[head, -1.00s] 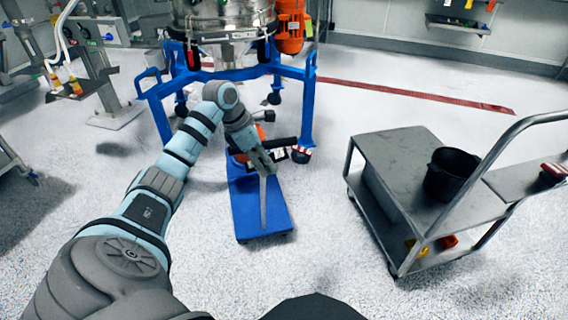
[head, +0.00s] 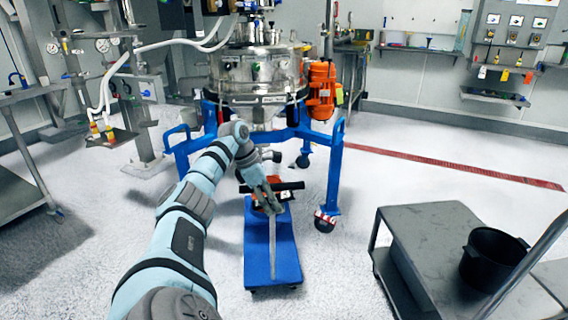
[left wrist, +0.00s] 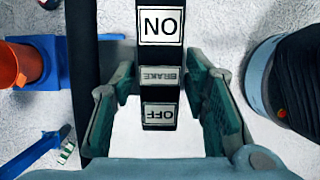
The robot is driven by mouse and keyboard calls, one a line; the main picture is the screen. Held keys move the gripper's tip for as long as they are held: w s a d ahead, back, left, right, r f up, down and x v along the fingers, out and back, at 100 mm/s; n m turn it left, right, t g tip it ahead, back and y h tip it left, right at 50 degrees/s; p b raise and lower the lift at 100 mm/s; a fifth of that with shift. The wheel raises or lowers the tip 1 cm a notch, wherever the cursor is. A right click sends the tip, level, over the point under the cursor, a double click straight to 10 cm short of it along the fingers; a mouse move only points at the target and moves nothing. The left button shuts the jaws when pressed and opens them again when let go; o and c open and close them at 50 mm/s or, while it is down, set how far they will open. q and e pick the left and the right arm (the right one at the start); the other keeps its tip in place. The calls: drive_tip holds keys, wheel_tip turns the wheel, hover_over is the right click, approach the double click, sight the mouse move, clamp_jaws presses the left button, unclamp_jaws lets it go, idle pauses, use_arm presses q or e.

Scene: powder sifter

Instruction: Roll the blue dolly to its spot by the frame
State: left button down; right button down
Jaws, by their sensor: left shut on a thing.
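The blue dolly (head: 258,262) stands on the floor in the head view, with a grey bar above its deck. Its far end lies near the blue frame (head: 332,175), left of the frame's front right caster. My left gripper (head: 268,205) is at the dolly's handle. In the left wrist view, my left gripper (left wrist: 160,115) has its teal fingers on both sides of a black brake handle (left wrist: 161,75) and is shut on it. The exact finger contact is hard to see. My right gripper is out of view.
A steel vessel (head: 258,75) with an orange motor (head: 321,90) sits on the frame. A grey cart (head: 425,235) with a black pot (head: 493,258) stands at the right. Floor is clear between dolly and cart. A red floor line (head: 450,163) runs behind.

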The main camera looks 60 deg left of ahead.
use_arm(q)
drive_tip(key=c, duration=1.4)
unclamp_jaws()
drive_tip(key=o, duration=0.6)
drive_tip(key=shift+w, duration=0.1)
drive_tip(key=shift+c, duration=0.2)
drive_tip(key=shift+d, duration=0.1)
drive_tip(key=v, duration=1.2)
